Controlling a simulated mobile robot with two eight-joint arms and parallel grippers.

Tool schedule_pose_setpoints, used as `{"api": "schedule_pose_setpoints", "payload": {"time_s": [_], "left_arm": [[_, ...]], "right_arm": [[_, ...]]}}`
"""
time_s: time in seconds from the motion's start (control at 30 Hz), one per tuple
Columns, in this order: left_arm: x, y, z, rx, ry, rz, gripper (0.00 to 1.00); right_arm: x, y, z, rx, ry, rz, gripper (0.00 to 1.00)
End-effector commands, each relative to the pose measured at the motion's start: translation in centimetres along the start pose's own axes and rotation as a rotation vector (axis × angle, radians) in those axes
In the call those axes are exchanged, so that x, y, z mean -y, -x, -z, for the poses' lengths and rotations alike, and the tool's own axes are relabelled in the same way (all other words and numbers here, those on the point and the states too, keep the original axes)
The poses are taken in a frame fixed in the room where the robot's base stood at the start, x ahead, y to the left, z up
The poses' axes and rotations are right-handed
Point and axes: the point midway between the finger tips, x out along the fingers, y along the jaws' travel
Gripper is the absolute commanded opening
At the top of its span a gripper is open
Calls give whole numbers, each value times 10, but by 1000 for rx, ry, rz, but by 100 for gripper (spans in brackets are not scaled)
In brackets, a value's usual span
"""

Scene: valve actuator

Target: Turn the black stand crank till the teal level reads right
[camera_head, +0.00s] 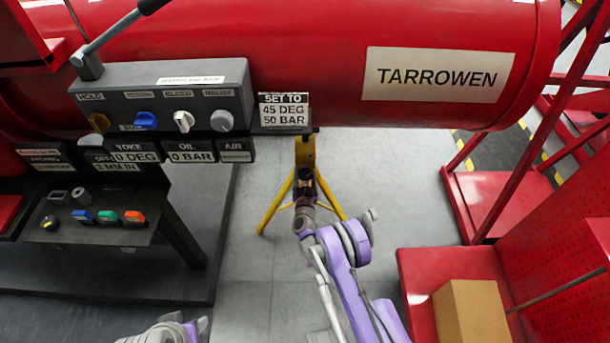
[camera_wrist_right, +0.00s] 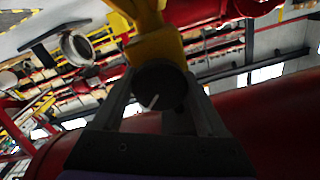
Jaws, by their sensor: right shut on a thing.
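In the right wrist view, a round black part with a white mark, apparently the stand crank (camera_wrist_right: 152,93), sits on a yellow stand piece (camera_wrist_right: 155,47). My right gripper (camera_wrist_right: 160,100) is shut on the crank, one finger on each side. In the head view, my right gripper (camera_head: 305,188) is at the yellow stand (camera_head: 305,152), which has splayed legs and stands under the red cylinder; the crank there is too small to tell apart. I cannot make out a teal level in either view. Only a piece of my left arm shows at the bottom edge.
The red cylinder (camera_head: 300,45) spans the top. A grey valve box (camera_head: 165,78), "SET TO 45 DEG 50 BAR" sign (camera_head: 284,109) and button console (camera_head: 100,235) are left. Red shelving (camera_head: 560,230) with a cardboard box (camera_head: 470,312) is right. Floor around the stand is clear.

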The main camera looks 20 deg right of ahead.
Motion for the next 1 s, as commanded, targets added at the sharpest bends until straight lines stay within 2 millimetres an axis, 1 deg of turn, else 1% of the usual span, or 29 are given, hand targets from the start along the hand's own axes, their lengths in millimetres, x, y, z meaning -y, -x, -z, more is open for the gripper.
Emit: {"api": "schedule_pose_setpoints", "payload": {"time_s": [0.27,0.6,1.0], "left_arm": [[0,-14,-4,5,0,0,50],[0,-35,-9,10,0,0,50],[0,-50,-12,12,0,0,50]], "right_arm": [[0,0,-2,0,-143,-1,19],[0,0,-2,0,-453,-1,19],[2,0,0,0,-833,0,19]]}}
